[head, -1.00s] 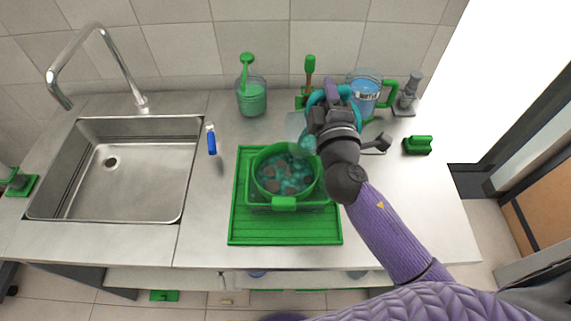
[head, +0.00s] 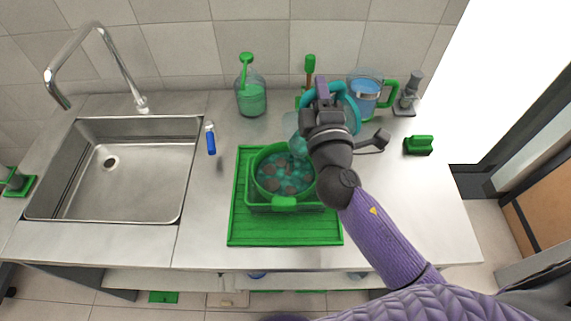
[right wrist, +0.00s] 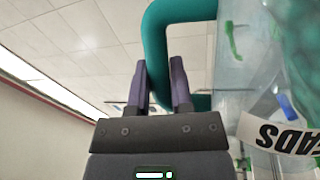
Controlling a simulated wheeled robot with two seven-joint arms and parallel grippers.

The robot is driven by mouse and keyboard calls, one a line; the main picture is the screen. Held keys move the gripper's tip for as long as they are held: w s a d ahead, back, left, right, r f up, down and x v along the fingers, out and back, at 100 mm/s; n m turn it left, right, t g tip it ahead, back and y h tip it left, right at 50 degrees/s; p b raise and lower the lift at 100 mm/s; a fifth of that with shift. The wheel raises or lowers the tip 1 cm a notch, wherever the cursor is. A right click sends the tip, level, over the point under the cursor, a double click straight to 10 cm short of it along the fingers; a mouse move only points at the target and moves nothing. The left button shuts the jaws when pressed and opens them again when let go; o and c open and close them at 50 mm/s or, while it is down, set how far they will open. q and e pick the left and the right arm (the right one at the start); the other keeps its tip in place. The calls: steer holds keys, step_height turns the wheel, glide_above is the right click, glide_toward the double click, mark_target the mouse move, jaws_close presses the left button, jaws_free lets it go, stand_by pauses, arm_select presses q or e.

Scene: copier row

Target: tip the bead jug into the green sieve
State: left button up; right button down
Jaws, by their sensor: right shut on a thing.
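The bead jug (head: 298,147) is a clear vessel with a teal handle (head: 352,104). It is tipped to the left, its mouth low over the back right of the green sieve (head: 284,203). My right gripper (head: 322,90) is shut on the handle. In the right wrist view the handle (right wrist: 158,45) passes between the purple fingers (right wrist: 160,85), and an upside-down label (right wrist: 275,135) shows on the clear jug wall. The sieve holds teal beads and brown lumps (head: 285,175). My gripper and arm hide part of the jug. My left gripper is not in view.
The sieve sits over a green-rimmed tub on a ribbed green mat (head: 285,233). Behind stand a green-liquid bottle (head: 251,98) and a blue-filled jug (head: 364,98). A green brush (head: 418,145) lies right. A blue-handled tool (head: 211,143) lies near the sink (head: 115,170).

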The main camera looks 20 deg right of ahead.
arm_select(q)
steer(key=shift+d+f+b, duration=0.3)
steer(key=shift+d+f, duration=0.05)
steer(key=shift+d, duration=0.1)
arm_select(e)
steer(key=shift+s+a+r+n+t, duration=0.2)
steer(key=shift+a+n+t, duration=0.2)
steer(key=shift+a+n, duration=0.3)
